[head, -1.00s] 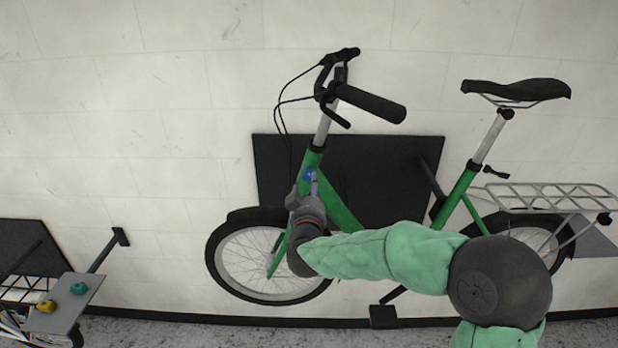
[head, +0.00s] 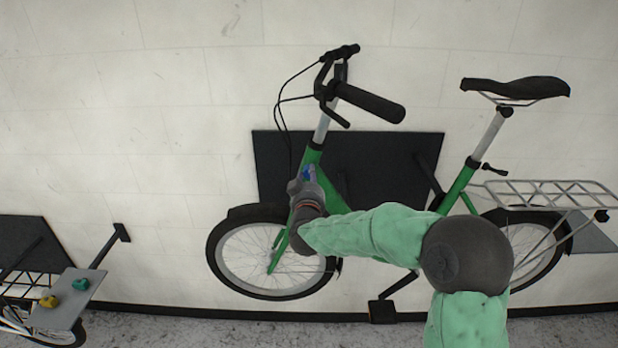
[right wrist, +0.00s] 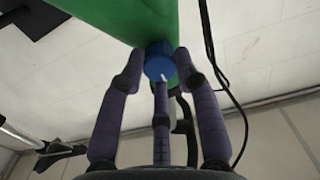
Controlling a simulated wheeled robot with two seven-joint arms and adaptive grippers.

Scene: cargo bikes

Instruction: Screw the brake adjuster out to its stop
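The brake adjuster (right wrist: 159,62) is a round blue knob with a white mark on its face. It sits under a green tube of the bike (head: 313,158). My right gripper (right wrist: 161,72) has its purple fingertips close around the knob, one on each side and one below. They look shut on it, though the contact itself is hard to see. In the head view the blue knob (head: 308,173) is small and partly hidden by my right gripper (head: 305,184). My left gripper is not in view.
A black cable (right wrist: 212,70) hangs just right of the fingers. The handlebar (head: 368,103) is above, the front wheel (head: 232,272) below and a dark panel (head: 390,165) behind. A grey board (head: 68,300) with small yellow and teal pieces is at lower left.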

